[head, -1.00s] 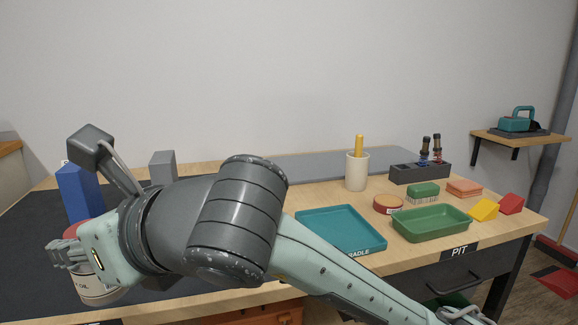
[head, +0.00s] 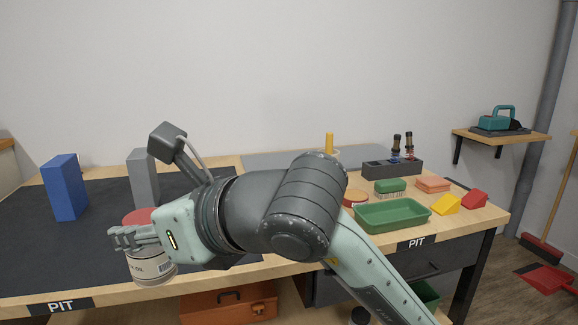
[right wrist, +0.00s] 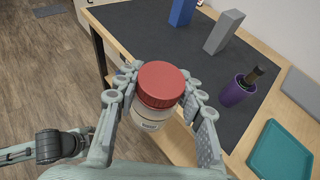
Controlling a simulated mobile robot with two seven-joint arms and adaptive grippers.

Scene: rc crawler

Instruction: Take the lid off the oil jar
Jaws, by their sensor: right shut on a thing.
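The oil jar (head: 151,270) is a pale can-like jar with an "OIL" label; its red lid (head: 137,215) sits on top. In the right wrist view the red lid (right wrist: 161,84) covers the top of the jar (right wrist: 151,117), which looks upright. My right gripper (head: 125,238) is shut around the jar's upper part, just below the lid top; in the wrist view its fingers (right wrist: 160,75) flank the jar on both sides. The jar is at the table's front edge; I cannot tell if its base touches anything.
A blue block (head: 65,188) and a grey block (head: 144,178) stand on the dark mat (head: 100,245). A purple cup (right wrist: 237,92) and teal tray (right wrist: 285,152) show in the wrist view. A green tray (head: 392,216) lies right. An orange toolbox (head: 228,303) sits below.

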